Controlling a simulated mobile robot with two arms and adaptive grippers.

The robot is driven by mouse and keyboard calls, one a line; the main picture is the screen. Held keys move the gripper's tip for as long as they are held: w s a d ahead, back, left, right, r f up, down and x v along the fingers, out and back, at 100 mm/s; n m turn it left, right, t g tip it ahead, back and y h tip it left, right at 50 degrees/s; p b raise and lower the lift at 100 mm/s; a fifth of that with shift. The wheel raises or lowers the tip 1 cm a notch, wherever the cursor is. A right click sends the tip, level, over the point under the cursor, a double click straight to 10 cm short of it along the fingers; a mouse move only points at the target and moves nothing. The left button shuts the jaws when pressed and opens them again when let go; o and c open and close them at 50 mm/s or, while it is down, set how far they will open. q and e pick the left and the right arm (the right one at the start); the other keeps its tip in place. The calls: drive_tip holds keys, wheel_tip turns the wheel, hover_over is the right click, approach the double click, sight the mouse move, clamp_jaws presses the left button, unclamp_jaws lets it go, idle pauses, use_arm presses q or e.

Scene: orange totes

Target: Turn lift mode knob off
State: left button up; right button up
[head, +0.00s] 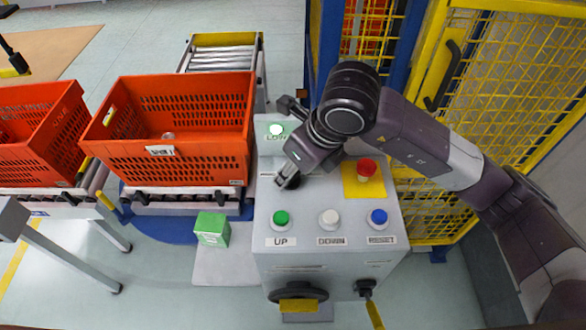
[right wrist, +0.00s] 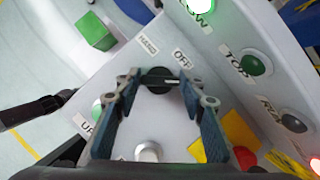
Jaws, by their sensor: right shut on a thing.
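The lift mode knob (right wrist: 158,76) is a round black selector on the grey control box (head: 263,225). Labels reading HAND and OFF are beside it in the right wrist view. A pale mark shows on the knob, but I cannot tell exactly which label it points at. My right gripper (head: 284,181) reaches down from the right to the knob. In the right wrist view the gripper (right wrist: 160,90) has a fingertip at each side of the knob and is shut on it. In the head view the gripper mostly hides the knob. My left gripper is in neither view.
Green UP (head: 281,218), white DOWN (head: 330,217) and blue RESET (head: 378,217) buttons line the box front. A red button (head: 366,170) sits on a yellow plate near the gripper. A green light (head: 276,130) glows. An orange tote (head: 190,125) stands left; a yellow fence (head: 520,70) right.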

drive_tip(key=shift+w+f+n+b, duration=0.15)
drive_tip(key=shift+n+b, duration=0.25)
drive_tip(key=shift+b, duration=0.4)
drive_tip(key=n+b, duration=0.2)
drive_tip(key=b, duration=0.1)
drive_tip(key=n+g+y+b, duration=0.1)
drive_tip(key=n+b, duration=0.1)
drive_tip(key=b, duration=0.1)
drive_tip(key=shift+w+d+g, duration=0.1)
drive_tip(key=shift+g, duration=0.2)
drive_tip(key=shift+n+g+b, duration=0.4)
drive_tip(key=shift+n+b, duration=0.8)
drive_tip(key=shift+r+n+g+b, duration=0.25)
drive_tip(key=shift+n+b, duration=0.25)
drive_tip(key=shift+n, duration=0.3)
drive_tip(key=o, duration=1.2)
drive_tip(key=shift+c, duration=0.2)
